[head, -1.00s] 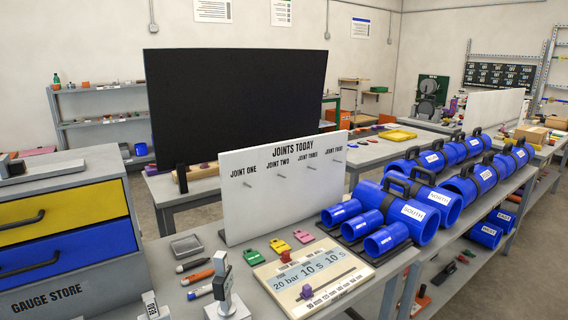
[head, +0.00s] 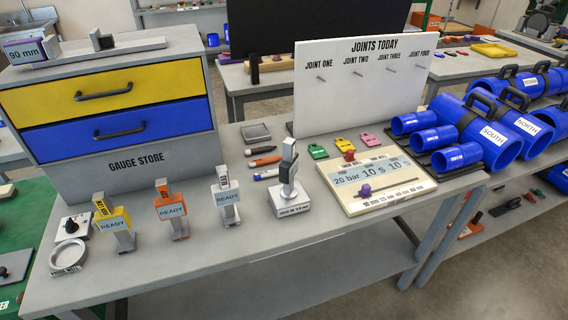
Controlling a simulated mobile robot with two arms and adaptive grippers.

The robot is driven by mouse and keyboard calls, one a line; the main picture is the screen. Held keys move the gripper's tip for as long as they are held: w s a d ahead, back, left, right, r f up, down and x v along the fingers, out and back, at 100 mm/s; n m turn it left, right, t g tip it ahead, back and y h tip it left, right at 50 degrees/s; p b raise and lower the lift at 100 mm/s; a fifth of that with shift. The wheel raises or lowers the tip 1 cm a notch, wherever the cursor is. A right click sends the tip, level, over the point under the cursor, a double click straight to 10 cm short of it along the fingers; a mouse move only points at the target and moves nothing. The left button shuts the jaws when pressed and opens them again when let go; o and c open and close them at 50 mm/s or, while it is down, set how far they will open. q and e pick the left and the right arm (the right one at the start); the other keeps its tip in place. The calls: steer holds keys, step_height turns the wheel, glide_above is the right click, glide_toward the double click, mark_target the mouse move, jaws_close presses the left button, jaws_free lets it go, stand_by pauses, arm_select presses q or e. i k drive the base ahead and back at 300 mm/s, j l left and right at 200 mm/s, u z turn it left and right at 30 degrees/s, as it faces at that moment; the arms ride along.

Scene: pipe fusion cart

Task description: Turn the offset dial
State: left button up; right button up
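A small white plate with a round black knob (head: 71,226) sits at the left end of the grey bench, in front of the gauge store. It looks like a dial, but its markings are too small to read. A pale ring-shaped piece (head: 68,256) lies just in front of it. Neither of my grippers is in the head view.
Yellow (head: 113,221), orange (head: 171,212) and grey (head: 226,199) READY stands line the bench right of the knob. The gauge store (head: 140,160) rises behind. A settings board (head: 376,180) lies further right. The bench's front strip is clear.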

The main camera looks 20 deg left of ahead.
mark_target(71, 226)
steer(key=i+l+u, duration=0.1)
steer(key=l, duration=0.25)
steer(key=i+l+u, duration=0.1)
steer(key=l, duration=0.25)
steer(key=i+l+u, duration=0.25)
steer(key=i+l, duration=0.15)
steer(key=l, duration=0.3)
steer(key=i+l+u, duration=0.1)
steer(key=l, duration=0.3)
steer(key=u, duration=1.1)
